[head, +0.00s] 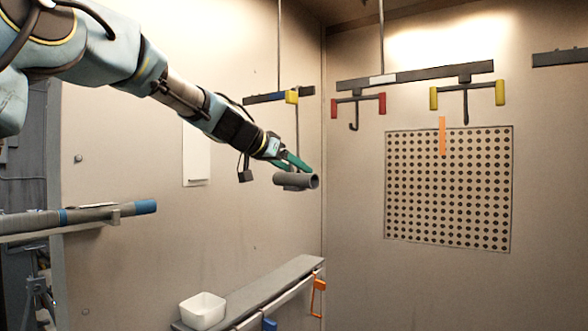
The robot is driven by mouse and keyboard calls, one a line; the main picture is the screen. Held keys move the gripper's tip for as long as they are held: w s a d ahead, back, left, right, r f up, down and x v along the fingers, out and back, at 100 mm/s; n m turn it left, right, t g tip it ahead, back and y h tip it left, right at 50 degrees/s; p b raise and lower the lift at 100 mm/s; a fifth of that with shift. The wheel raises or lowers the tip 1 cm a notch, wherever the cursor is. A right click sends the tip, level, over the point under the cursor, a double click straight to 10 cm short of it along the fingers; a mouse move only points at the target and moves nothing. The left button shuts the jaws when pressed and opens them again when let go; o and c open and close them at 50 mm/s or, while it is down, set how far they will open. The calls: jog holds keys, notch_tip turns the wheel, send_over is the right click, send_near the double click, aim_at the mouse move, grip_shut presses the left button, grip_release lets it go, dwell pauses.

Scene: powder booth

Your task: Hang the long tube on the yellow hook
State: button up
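My gripper (292,162), with green fingers, is at the centre and appears shut on a grey tube (290,181). The tube is held in the air, with its open end facing right and toward me. It looks foreshortened, so I cannot judge its length. The dark hook with yellow ends (465,103) hangs from the right part of the overhead bar (410,75), far to the right of the gripper and apart from the tube. Another dark tube with blue bands (100,211) lies on a rack at the left.
A red-ended hook (353,121) hangs left of the yellow one. A blue-and-yellow-ended hanger (291,97) is behind my gripper. An orange strip (442,136) hangs before the perforated panel (480,190). A white bin (202,311) stands on the ledge (268,284) below.

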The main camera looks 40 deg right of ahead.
jog(key=shift+o, duration=0.6)
jog(key=shift+a, duration=0.1)
jog(key=shift+a, duration=0.2)
jog(key=b+v, duration=0.4)
jog(key=v, duration=0.6)
jog(key=shift+r, duration=0.15)
jog(key=shift+a, duration=0.1)
